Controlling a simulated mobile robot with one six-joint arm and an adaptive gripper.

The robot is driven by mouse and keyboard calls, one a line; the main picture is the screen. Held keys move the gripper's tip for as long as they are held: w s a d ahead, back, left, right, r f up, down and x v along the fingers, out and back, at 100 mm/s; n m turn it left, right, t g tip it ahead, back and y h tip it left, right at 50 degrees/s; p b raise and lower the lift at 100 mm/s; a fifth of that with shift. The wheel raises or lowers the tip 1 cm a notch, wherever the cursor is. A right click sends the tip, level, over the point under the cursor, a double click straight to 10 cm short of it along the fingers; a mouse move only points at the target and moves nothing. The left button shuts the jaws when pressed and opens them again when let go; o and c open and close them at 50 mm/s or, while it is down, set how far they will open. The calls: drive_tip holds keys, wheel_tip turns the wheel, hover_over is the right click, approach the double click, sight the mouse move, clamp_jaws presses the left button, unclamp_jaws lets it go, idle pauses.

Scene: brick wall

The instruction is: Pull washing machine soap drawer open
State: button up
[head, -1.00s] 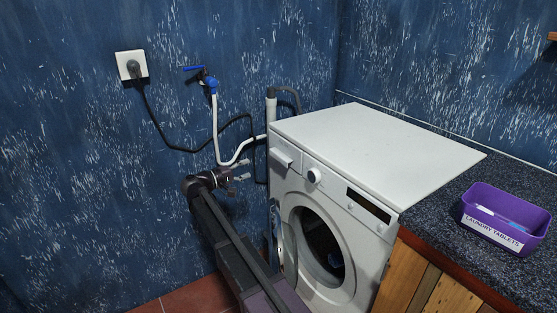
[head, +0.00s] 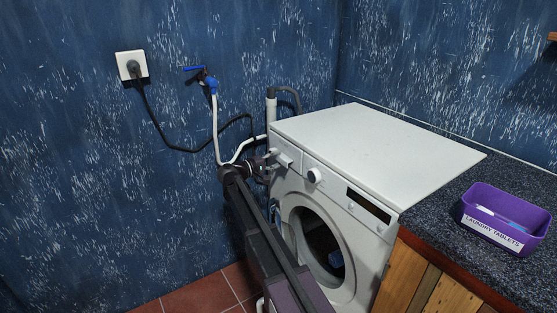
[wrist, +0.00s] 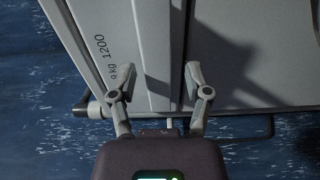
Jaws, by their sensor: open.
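The white washing machine (head: 385,145) stands against the blue wall, its soap drawer (head: 291,153) at the upper left of the front. The drawer looks closed in the head view, though my gripper partly covers its left side. My gripper (head: 276,160) is open at the drawer's handle. In the wrist view my gripper (wrist: 158,76) has one finger on each side of a raised pale strip, apparently the drawer handle (wrist: 154,45). I cannot tell whether the fingers touch it. Printed text "1200" shows beside the left finger.
The round door opening (head: 322,250) is below, with my arm crossing in front of its left side. A hose (head: 217,125) and a black cable run along the wall at left. A purple tablet box (head: 490,232) sits on the dark counter (head: 440,208) at right.

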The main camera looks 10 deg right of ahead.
drive_tip(key=shift+w+d, duration=0.15)
drive_tip(key=shift+d, duration=0.35)
drive_tip(key=shift+c, duration=0.2)
clamp_jaws()
drive_tip(key=shift+d, duration=0.1)
drive_tip(key=shift+s, duration=0.25)
